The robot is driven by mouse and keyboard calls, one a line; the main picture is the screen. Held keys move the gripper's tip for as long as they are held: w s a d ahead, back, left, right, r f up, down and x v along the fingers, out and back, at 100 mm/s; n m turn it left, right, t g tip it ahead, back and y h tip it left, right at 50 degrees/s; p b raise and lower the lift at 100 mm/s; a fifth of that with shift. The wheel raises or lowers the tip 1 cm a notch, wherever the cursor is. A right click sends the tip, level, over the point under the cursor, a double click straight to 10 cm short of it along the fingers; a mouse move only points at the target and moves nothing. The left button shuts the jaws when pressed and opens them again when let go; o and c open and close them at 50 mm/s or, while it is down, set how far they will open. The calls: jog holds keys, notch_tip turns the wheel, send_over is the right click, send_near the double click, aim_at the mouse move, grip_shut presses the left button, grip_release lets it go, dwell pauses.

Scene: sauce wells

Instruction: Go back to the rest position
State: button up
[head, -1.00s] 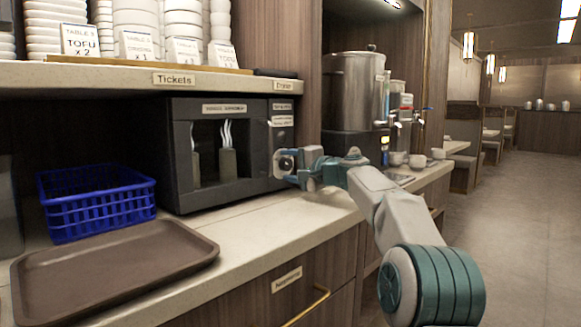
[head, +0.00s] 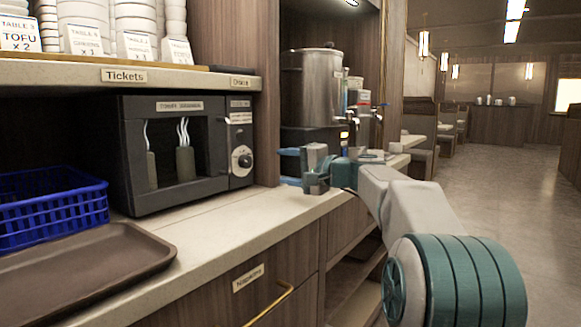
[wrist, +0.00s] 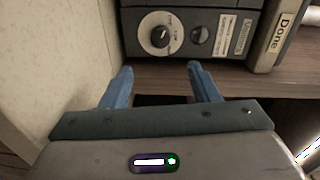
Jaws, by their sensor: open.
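My gripper (head: 284,166) is open and empty, held above the front part of the counter (head: 237,208). It is to the right of the dark warmer box (head: 180,105) and apart from it. The warmer's round dial (head: 242,160) is uncovered on its right-hand panel. Steaming grey rolls (head: 185,162) show behind its front window. In the wrist view both blue fingers of my gripper (wrist: 160,70) stand wide apart with nothing between them. The dial (wrist: 158,37) shows beyond them.
A blue basket (head: 52,212) and an empty brown tray (head: 105,262) are on the left of the counter. A shelf (head: 130,76) with bowls hangs above the warmer. A steel urn (head: 308,88) stands behind my gripper. Open floor (head: 510,200) lies to the right.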

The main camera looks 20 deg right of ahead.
jog(key=shift+s+d, duration=0.2)
jog(key=shift+s, duration=0.2)
jog(key=shift+a+r, duration=0.15)
jog(key=shift+a, duration=0.05)
jog(key=s+a+n+g+h+p, duration=0.35)
jog(key=s+a+g+p, duration=0.35)
jog(key=s+a+p, duration=0.75)
jog(key=s+d+r+n+g+h+p, duration=0.2)
jog(key=s+d+n+h+p, duration=0.1)
jog(key=s+p, duration=0.8)
jog(key=s+d+r+n+g+h+p, duration=0.2)
jog(key=s+d+n+h+p, duration=0.1)
jog(key=s+p, duration=0.8)
jog(key=shift+d+g+p, duration=0.3)
jog(key=shift+d+p, duration=0.05)
jog(key=shift+d, duration=0.15)
jog(key=shift+r+n, duration=0.15)
jog(key=shift+n, duration=0.1)
